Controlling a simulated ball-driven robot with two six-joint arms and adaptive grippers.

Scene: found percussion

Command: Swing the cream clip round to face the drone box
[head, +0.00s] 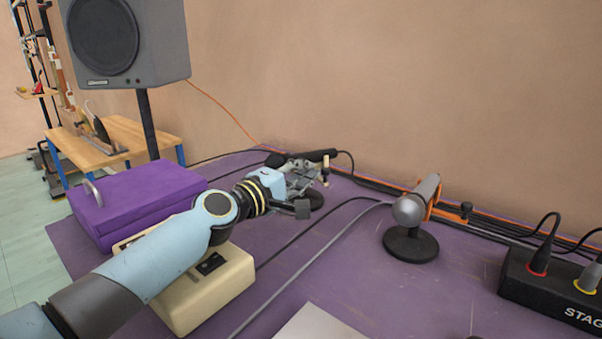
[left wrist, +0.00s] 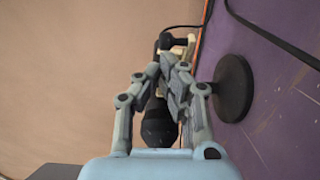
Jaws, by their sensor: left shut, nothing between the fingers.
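The cream clip (head: 325,170) sits on a stand with a round black base (head: 315,199), by a dark microphone (head: 318,155) that lies roughly level. My left gripper (head: 302,180) is shut and empty, close to the microphone and clip, and partly hides them. In the left wrist view the clip (left wrist: 188,42) shows beyond the fingertips (left wrist: 170,66), and the microphone's dark head (left wrist: 158,124) shows behind the fingers. I cannot tell whether the fingers touch it. A cream box (head: 215,292) with a black panel, perhaps the drone box, is partly hidden under my left arm. My right gripper is out of view.
A grey microphone (head: 416,204) in an orange clip stands to the right. A black stage box (head: 540,285) is at the far right. A purple case (head: 135,205) stands left. Cables cross the purple tabletop (head: 345,265) and run along the wall.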

